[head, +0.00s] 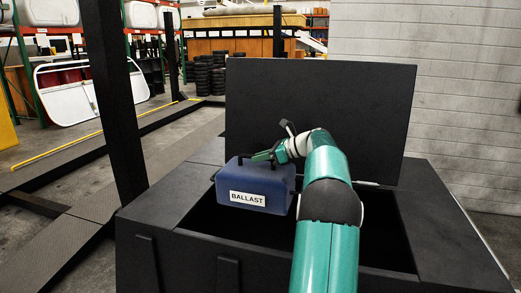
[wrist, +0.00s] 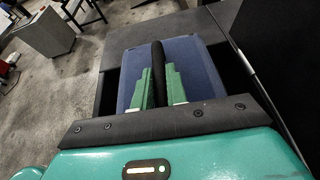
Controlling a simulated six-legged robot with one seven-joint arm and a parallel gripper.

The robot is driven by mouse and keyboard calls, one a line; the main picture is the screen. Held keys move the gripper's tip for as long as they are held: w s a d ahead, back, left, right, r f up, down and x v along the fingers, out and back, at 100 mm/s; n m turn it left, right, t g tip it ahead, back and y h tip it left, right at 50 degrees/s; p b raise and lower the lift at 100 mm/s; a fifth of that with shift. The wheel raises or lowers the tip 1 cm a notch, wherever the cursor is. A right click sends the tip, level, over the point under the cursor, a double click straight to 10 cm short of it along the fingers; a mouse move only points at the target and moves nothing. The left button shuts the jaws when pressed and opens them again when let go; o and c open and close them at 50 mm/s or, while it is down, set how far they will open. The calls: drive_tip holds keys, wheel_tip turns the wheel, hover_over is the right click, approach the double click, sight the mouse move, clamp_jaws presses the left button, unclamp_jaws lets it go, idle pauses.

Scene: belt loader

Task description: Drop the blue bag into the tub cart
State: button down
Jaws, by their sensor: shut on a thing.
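A blue bag (head: 262,180) with a white BALLAST label hangs upright from my gripper (head: 264,155). My gripper is shut on the bag's dark handle; in the wrist view, the green fingers of my gripper (wrist: 158,82) pinch it from both sides, with the blue bag (wrist: 194,60) below. A large black open-topped box (head: 165,215) stands in front of me, and the bag appears over the left part of its opening. I cannot tell whether this box is the tub cart, or how far the bag is above or inside it. My forearm hides part of the opening.
A black raised lid (head: 320,105) stands behind the opening. A black post (head: 113,95) rises at the left. Racks, stacked tyres (head: 203,78) and a white-framed panel (head: 90,88) are farther back. A grey cabinet (wrist: 47,35) stands on the floor in the wrist view.

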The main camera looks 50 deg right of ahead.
sight(293, 193)
drive_tip(key=shift+a+f, duration=0.1)
drive_tip(key=shift+f, duration=0.55)
wheel_tip(293, 193, down, 2)
drive_tip(key=shift+w, duration=0.1)
drive_tip(key=shift+f, duration=6.75)
drive_tip(key=c, duration=1.3)
unclamp_jaws()
drive_tip(key=shift+f, duration=0.3)
drive_tip(key=v, duration=1.4)
